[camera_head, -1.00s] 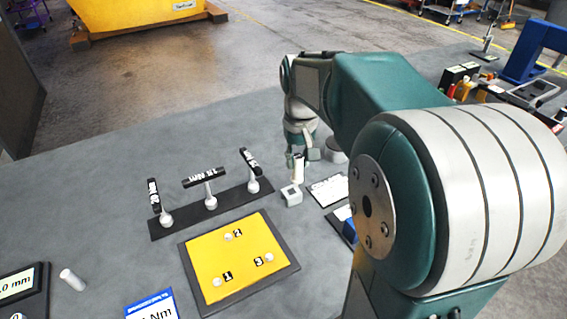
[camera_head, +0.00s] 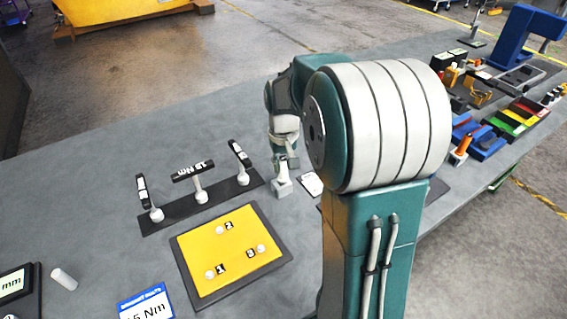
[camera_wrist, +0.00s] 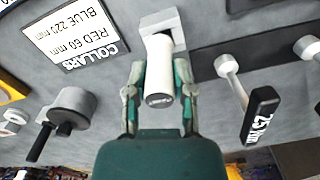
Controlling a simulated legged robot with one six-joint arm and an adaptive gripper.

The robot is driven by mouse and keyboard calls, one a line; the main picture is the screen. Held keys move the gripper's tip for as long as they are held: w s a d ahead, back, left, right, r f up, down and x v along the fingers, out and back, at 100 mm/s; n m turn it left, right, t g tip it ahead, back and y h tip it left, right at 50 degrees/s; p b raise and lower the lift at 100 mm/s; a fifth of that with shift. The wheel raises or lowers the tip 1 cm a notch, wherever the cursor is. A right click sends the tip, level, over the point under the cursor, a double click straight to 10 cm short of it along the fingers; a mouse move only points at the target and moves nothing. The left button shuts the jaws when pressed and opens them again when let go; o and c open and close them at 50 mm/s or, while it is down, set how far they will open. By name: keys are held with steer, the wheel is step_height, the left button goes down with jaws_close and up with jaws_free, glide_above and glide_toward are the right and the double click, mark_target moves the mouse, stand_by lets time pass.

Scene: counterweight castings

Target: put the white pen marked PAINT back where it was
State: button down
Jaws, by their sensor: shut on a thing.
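The white pen (camera_wrist: 159,72) is between the fingers of my gripper (camera_wrist: 157,88) in the wrist view, its round end facing the camera. My gripper is shut on it. Its PAINT marking cannot be read. A small light-grey block (camera_wrist: 164,20) lies at the pen's far end, in line with it. In the head view my gripper (camera_head: 286,161) points down, with the pen (camera_head: 282,172) roughly upright over the same grey block (camera_head: 281,189). The pen's lower end meets the block in the picture; I cannot tell how deep it sits.
A dark rack (camera_head: 196,206) with several black-handled tools stands left of the block. A yellow board (camera_head: 235,262) with numbered white pegs lies in front. The COLLARS card (camera_wrist: 75,35) lies close by. Another white cylinder (camera_head: 64,279) lies at front left. Coloured bins (camera_head: 516,122) are at right.

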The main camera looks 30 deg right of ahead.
steer(key=shift+a+f, duration=0.3)
steer(key=shift+a, duration=0.2)
steer(key=c, duration=0.5)
jaws_free()
steer(key=shift+d, duration=0.4)
steer(key=shift+r, duration=0.1)
